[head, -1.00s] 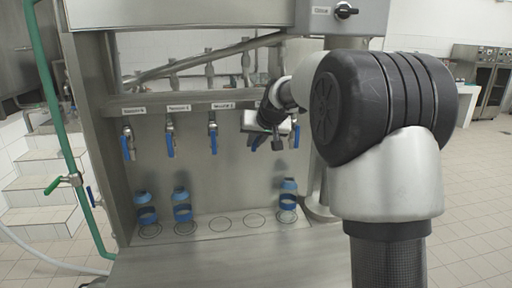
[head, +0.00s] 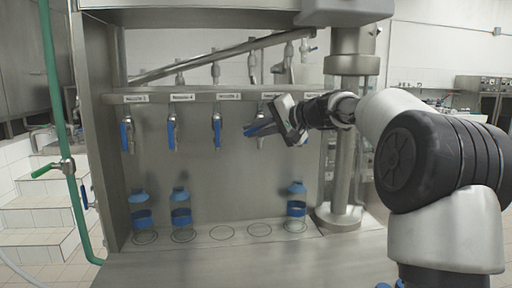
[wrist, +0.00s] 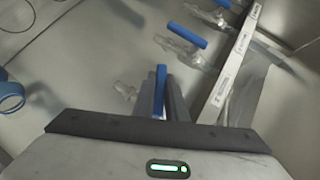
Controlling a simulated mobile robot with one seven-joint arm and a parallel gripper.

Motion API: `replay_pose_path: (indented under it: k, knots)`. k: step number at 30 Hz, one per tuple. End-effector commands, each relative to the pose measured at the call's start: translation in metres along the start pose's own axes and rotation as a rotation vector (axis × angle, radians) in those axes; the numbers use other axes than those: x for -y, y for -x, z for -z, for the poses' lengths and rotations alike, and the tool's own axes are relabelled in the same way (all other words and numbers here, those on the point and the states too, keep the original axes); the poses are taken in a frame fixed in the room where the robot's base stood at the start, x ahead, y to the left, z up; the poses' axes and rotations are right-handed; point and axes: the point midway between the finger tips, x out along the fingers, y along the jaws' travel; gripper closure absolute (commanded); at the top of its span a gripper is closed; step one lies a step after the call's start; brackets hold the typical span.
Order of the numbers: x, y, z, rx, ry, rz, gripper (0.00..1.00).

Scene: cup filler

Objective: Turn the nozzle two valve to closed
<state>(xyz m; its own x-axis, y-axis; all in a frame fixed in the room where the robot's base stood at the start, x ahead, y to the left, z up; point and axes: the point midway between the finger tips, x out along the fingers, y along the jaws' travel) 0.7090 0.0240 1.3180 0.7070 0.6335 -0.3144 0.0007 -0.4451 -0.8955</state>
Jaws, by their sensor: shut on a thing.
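The nozzle two valve is the fourth from the left in the head view, and its blue handle (head: 254,129) sticks out sideways to the left, tilted a little. My gripper (head: 272,127) comes in from the right and is shut on this handle. In the wrist view the blue handle (wrist: 160,92) stands between the two dark fingers (wrist: 168,88). A clear valve body shows just left of the fingers. The nozzle two label is partly hidden by my gripper.
Three other blue valve handles (head: 126,136), (head: 171,132), (head: 217,131) hang straight down to the left. A steel column (head: 346,165) stands right; a green pipe (head: 58,110) runs left.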

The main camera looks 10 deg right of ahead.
Motion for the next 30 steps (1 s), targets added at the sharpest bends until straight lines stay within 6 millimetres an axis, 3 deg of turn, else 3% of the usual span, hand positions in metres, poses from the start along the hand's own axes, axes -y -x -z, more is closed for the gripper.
replay_pose_path:
  k: [1, 15, 30]
  knots:
    - [-0.007, -0.002, -0.002, -0.002, -0.033, 0.033, 1.00]
    - [0.006, 0.000, 0.000, 0.000, -0.271, 0.270, 1.00]
    - [0.013, 0.002, 0.002, 0.001, -0.340, 0.338, 1.00]
